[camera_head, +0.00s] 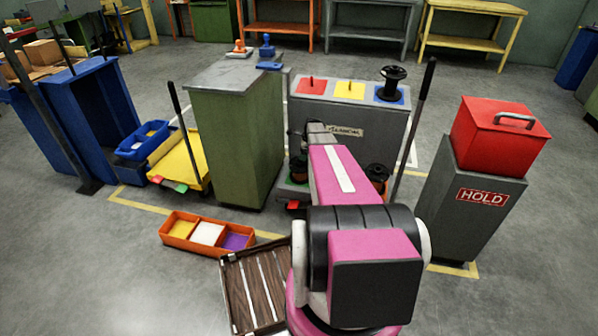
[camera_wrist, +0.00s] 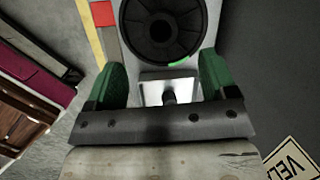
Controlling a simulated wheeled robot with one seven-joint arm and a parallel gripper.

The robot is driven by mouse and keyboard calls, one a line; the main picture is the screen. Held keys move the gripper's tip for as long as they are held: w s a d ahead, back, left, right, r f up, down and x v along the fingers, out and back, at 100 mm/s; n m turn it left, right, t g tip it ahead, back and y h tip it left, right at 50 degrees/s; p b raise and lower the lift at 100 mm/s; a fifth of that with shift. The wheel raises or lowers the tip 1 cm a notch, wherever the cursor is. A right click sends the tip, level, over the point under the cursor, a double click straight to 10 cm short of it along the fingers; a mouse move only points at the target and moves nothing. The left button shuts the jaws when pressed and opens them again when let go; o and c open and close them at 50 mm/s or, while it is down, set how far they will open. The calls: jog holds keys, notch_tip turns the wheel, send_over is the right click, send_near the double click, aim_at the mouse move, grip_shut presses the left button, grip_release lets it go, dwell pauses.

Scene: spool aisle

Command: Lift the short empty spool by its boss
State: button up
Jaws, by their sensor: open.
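My gripper (camera_wrist: 160,75) shows in the wrist view with two green fingertips apart and nothing held between them. A black spool (camera_wrist: 140,42) lies just beyond the fingertips, seen from above, with a round flange and a dark centre. A small green mark shows at its rim. Its height, and whether it is empty, cannot be told from this angle. In the head view, my arm hides much of the low area before the grey cabinet. One dark spool (camera_head: 298,170) shows left of the arm and another (camera_head: 377,172) right of it.
A tall black spool (camera_head: 390,82) stands on the grey cabinet's (camera_head: 345,112) blue square. A green cabinet (camera_head: 235,130) rises close on the left. A grey pedestal (camera_head: 472,195) with a red box stands right. An orange tray (camera_head: 208,233) lies on the floor.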

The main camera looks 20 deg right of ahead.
aim_at(300, 169)
jog(key=shift+x, duration=3.55)
jog(key=shift+w, duration=0.15)
jog(key=c, duration=1.4)
jog(key=shift+r, duration=0.1)
jog(key=shift+c, duration=0.2)
